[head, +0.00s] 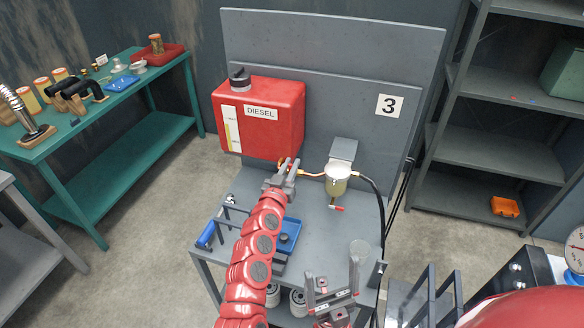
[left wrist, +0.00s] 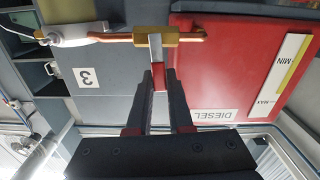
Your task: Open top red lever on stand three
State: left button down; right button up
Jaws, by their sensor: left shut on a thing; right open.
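Stand three (head: 362,95) is a grey panel with a "3" label and a table. A red diesel tank (head: 268,118) hangs on it, with a copper line (head: 312,174) running to a filter bowl (head: 336,184). In the left wrist view, a brass valve (left wrist: 157,38) sits on the line, and its top red lever (left wrist: 158,78) is between my fingers. My left gripper (head: 284,172) is shut on this lever, which it mostly hides in the head view. A lower red lever (head: 337,208) is under the filter. My right gripper (head: 332,284) is open and empty over the table's front.
A blue tray (head: 288,232) and a clear cup (head: 359,250) are on the stand's table. A green bench (head: 120,97) with parts is on the left. Grey shelves (head: 480,140) stand on the right. A gauge (head: 575,250) is at the lower right.

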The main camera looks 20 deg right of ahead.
pick_arm(q)
jog(key=shift+w+a+f+n+b, duration=0.25)
jog(key=shift+n+b, duration=0.25)
jog(key=shift+n, duration=0.5)
jog(key=shift+w+a+f+n+b, duration=0.15)
jog(key=shift+a+n+b, duration=0.3)
jog(key=shift+n, duration=0.55)
jog(key=shift+w+a+f+n+b, duration=0.1)
jog(key=shift+w+a+n+b, duration=0.15)
jog(key=shift+n+b, duration=0.55)
jog(key=shift+r+n, duration=0.1)
jog(key=shift+n, duration=0.2)
jog(key=c, duration=0.8)
grip_release()
jog(key=shift+s, duration=0.15)
